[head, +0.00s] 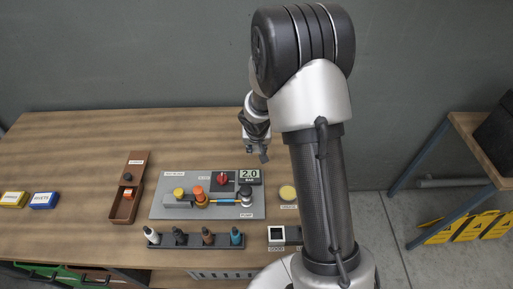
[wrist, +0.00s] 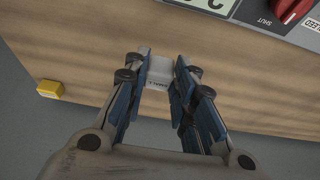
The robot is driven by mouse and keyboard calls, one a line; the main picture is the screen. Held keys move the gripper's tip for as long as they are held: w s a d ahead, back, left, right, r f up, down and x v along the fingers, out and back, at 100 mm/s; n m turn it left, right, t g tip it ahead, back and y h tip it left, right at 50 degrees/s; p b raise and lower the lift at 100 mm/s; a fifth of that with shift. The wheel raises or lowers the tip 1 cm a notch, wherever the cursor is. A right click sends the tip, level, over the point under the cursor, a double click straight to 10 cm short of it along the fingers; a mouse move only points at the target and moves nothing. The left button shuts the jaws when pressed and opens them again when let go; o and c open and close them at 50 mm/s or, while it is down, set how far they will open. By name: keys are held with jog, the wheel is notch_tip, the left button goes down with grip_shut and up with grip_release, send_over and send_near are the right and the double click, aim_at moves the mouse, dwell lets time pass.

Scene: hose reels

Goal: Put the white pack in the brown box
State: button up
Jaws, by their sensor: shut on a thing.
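The white pack (wrist: 160,72) is a small pale block with dark print, held between the two fingertips of my gripper (wrist: 160,80) in the wrist view. My gripper is shut on it. In the head view my gripper (head: 260,152) hangs above the back of the table, behind the grey panel, and the pack cannot be made out there. The brown box (head: 124,208) stands on the table left of the panel, well to the left of my gripper. Its top is partly open, and an orange thing shows inside.
The grey panel (head: 165,208) carries knobs, a red switch (head: 222,179) and a display (head: 249,177). A rack (head: 195,245) of several bottles stands in front. Another yellow block (wrist: 50,89) shows in the wrist view.

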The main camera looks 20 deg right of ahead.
notch_tip(320, 180, up, 13)
jog(key=p, duration=0.5)
